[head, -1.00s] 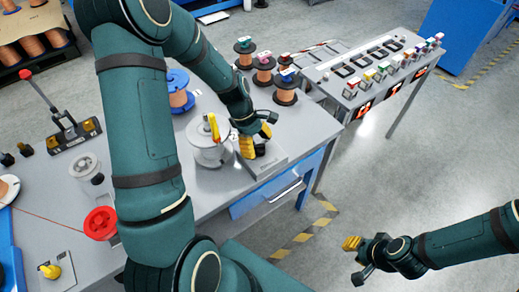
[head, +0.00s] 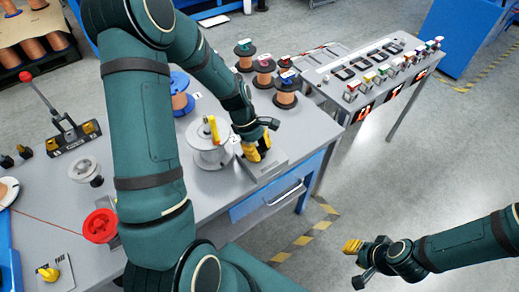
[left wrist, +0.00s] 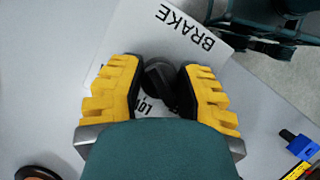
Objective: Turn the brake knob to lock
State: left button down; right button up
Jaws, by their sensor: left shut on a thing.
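The black brake knob (left wrist: 160,80) shows in the left wrist view between the two yellow fingers of my left gripper (left wrist: 157,92). My left gripper is shut on the knob. The knob stands on a pale plate (left wrist: 185,40) printed BRAKE, with a second word starting "LO" partly hidden beside the knob. In the head view, my left gripper (head: 257,150) is low over the grey brake plate (head: 270,167) near the table's front edge, and hides the knob. My right gripper (head: 353,247) is off the table at lower right, away from the knob; its finger gap is unclear.
A grey-white reel with a yellow handle (head: 212,140) stands just left of my left gripper. Several copper spools (head: 286,95) stand behind it. A red spool (head: 101,226) and a yellow knob (head: 48,273) are at the left. The floor around my right gripper is clear.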

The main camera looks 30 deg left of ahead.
pick_arm(q)
jog(key=shift+m, duration=0.3)
jog(key=shift+m+g+p, duration=0.5)
jog(key=shift+m+p, duration=0.3)
jog(key=shift+m, duration=0.1)
jog(key=m+g+p, duration=0.1)
jog(key=m, duration=0.1)
jog(key=shift+m, duration=0.3)
jog(key=m+p, duration=0.1)
jog(key=m, duration=0.1)
jog(key=shift+m+g+y, duration=0.4)
jog(key=m+g+y+p, duration=0.1)
jog(key=m, duration=0.2)
jog(key=shift+s+f+m, duration=0.1)
jog(key=shift+m, duration=0.2)
jog(key=m+y+p, duration=0.1)
jog(key=m, duration=0.1)
jog(key=shift+d+m+g, duration=0.1)
jog(key=shift+m+g, duration=0.2)
jog(key=shift+m, duration=0.1)
jog(key=m+y, duration=0.1)
jog(key=m, duration=0.2)
jog(key=shift+m+y, duration=0.3)
jog(key=m+y, duration=0.1)
jog(key=m, duration=0.2)
jog(key=m+y, duration=0.1)
jog(key=m, duration=0.2)
jog(key=shift+p, duration=0.3)
